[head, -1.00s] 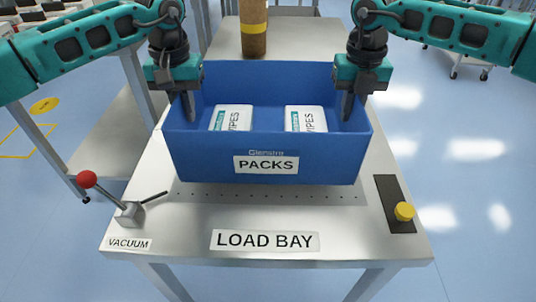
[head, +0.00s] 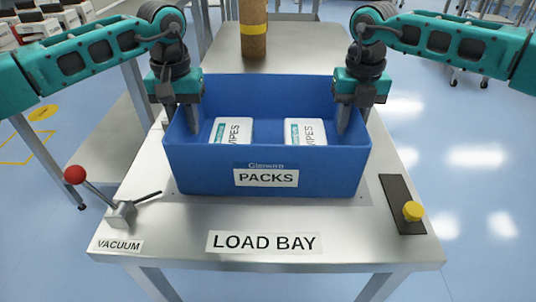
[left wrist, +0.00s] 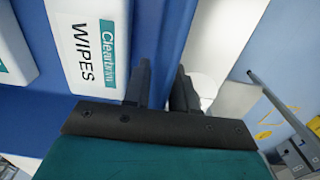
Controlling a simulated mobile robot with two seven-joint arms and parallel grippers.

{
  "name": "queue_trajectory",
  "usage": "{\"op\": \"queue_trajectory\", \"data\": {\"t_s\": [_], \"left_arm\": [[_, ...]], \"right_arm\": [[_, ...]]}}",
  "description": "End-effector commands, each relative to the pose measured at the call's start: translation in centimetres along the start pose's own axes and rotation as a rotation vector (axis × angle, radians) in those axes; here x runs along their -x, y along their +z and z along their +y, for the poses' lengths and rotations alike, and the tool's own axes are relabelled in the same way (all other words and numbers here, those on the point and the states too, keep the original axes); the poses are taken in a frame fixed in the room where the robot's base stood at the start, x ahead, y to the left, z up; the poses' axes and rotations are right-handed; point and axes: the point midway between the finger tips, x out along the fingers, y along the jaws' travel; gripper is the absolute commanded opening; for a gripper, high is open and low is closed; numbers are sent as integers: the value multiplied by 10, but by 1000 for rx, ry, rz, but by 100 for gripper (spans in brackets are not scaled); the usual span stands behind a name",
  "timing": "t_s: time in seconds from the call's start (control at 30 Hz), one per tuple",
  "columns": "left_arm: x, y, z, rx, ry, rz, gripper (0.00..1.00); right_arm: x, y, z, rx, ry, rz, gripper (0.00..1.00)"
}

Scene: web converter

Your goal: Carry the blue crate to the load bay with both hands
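The blue crate (head: 266,165) is level over the load bay table (head: 300,222), behind the LOAD BAY label (head: 264,242). Its base is at or very close to the tabletop; I cannot tell if it touches. My left gripper (head: 190,118) is shut on the crate's left wall, with one finger on each side of it; the left wrist view shows the two fingers (left wrist: 162,88) with the blue wall between them. My right gripper (head: 343,119) holds the right wall in the same way. Two white wipes packs (head: 233,131) (head: 305,132) lie inside.
A vacuum lever with a red knob (head: 75,175) stands at the table's left front. A yellow button (head: 413,211) on a dark plate is at the right. Behind, a brown post (head: 253,30) rises from another metal surface. The table's front strip is clear.

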Motion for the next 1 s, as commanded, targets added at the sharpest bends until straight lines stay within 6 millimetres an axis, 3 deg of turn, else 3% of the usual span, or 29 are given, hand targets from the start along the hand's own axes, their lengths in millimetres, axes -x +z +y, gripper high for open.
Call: {"op": "queue_trajectory", "data": {"t_s": [0.1,0.47,0.8,1.0], "left_arm": [[0,0,0,0,0,0,36],[11,0,0,0,0,2,36],[80,-1,1,0,1,4,36],[110,0,0,0,1,2,36]], "right_arm": [[0,0,0,0,0,0,36],[0,0,0,0,0,0,36],[0,0,0,1,1,0,36],[0,0,0,1,1,0,36]]}}
